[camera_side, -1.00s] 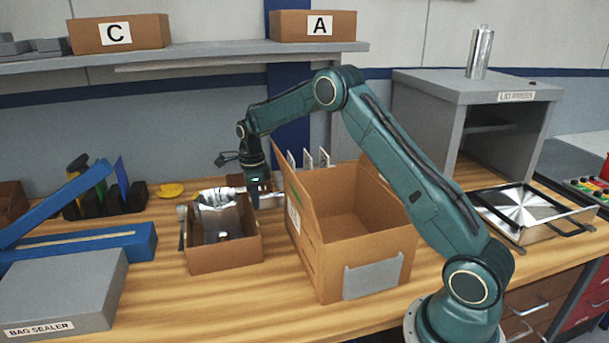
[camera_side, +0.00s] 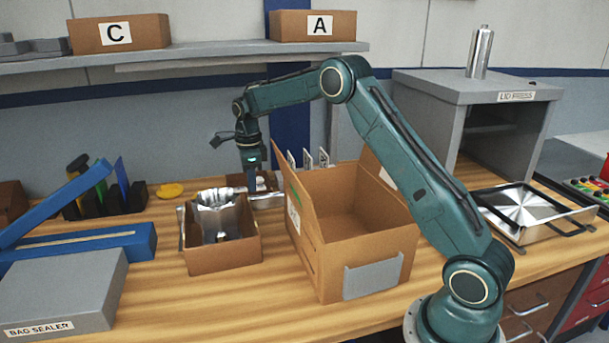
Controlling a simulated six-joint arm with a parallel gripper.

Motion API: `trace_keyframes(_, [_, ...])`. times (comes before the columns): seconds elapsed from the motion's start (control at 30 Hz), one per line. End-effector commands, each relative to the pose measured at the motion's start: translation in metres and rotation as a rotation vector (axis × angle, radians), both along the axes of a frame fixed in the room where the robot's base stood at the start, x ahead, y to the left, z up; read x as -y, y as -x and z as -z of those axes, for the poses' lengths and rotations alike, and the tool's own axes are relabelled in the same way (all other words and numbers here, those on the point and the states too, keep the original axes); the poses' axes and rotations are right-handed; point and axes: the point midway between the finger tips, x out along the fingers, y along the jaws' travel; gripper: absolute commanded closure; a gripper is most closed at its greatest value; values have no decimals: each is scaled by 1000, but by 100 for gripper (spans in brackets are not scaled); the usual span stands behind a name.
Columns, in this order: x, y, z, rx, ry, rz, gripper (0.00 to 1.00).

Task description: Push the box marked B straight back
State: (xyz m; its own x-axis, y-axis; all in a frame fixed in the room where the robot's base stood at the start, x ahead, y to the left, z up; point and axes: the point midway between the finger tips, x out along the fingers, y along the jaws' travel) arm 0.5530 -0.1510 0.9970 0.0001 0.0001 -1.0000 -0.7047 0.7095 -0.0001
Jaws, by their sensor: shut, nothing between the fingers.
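My gripper (camera_side: 252,186) points down behind the small open carton, with its fingers shut and empty. A small brown object with a pale patch (camera_side: 268,181) is right behind and beside the fingertips; they partly hide it. I cannot tell whether they touch it, or whether it is the box marked B. No letter B is readable anywhere. Boxes marked C (camera_side: 120,35) and A (camera_side: 313,26) sit on the shelf with a gap between them.
A small carton (camera_side: 225,258) with shiny metal inside stands in front of my gripper. A large open carton (camera_side: 318,262) stands to its right, with upright cards behind. The lid press (camera_side: 428,130) is at the back right, the bag sealer (camera_side: 60,295) at the front left.

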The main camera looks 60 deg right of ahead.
Motion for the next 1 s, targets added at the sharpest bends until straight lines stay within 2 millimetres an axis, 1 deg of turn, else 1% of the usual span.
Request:
trace_keyframes(0.03, [0, -1, -11, 4, 1, 0, 100])
trace_keyframes(0.6, [0, -1, -109, 4, 1, 0, 100])
trace_keyframes(0.8, [0, -1, -132, 2, 1, 0, 100])
trace_keyframes(1.0, [0, 0, -143, 1, 1, 0, 100])
